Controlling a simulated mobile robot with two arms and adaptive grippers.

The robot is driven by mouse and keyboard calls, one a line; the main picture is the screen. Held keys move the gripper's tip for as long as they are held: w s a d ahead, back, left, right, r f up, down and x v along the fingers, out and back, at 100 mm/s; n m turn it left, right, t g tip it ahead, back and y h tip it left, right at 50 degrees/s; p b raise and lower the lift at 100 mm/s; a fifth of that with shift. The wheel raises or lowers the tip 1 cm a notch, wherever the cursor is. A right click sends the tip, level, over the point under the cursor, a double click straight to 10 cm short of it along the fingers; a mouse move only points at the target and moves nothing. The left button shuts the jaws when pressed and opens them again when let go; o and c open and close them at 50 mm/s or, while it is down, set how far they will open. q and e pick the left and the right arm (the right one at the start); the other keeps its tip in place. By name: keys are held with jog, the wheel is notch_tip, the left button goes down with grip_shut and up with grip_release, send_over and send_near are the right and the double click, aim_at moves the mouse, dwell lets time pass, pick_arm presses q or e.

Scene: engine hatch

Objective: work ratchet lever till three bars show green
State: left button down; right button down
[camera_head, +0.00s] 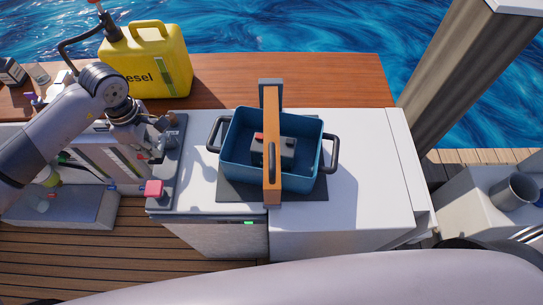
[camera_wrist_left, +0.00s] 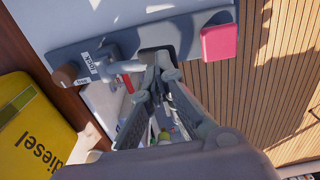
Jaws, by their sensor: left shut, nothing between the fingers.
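My left gripper (camera_head: 153,146) is shut and empty at a grey plate (camera_head: 165,182) beside the white hatch top. In the left wrist view its closed fingers (camera_wrist_left: 160,64) are close to a grey fitting on the plate (camera_wrist_left: 198,36); I cannot tell whether they touch. A pink-red block (camera_head: 153,189) sits at the plate's near end and also shows in the wrist view (camera_wrist_left: 219,42). A brown-ended handle (camera_wrist_left: 66,76) with small labels is at the other end. Which part is the ratchet lever is unclear. One small green light (camera_head: 248,222) shows on the hatch front.
A blue pot (camera_head: 240,175) with black handles stands on a dark mat on the hatch, under a wooden bar (camera_head: 271,190). A yellow diesel can (camera_head: 165,62) stands behind my left arm. A grey cup (camera_head: 513,191) is far right. The hatch's right part is clear.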

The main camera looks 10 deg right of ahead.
aim_at(157, 159)
pick_arm(q)
jog(key=shift+f+b, duration=1.95)
jog(key=shift+f, duration=0.35)
jog(key=shift+r+p, duration=1.4)
jog(key=shift+r, duration=1.2)
jog(key=shift+f, duration=0.15)
jog(key=shift+f+b, duration=2.45)
jog(key=shift+f, duration=0.1)
jog(key=shift+r+p, duration=1.5)
jog(key=shift+r, duration=1.2)
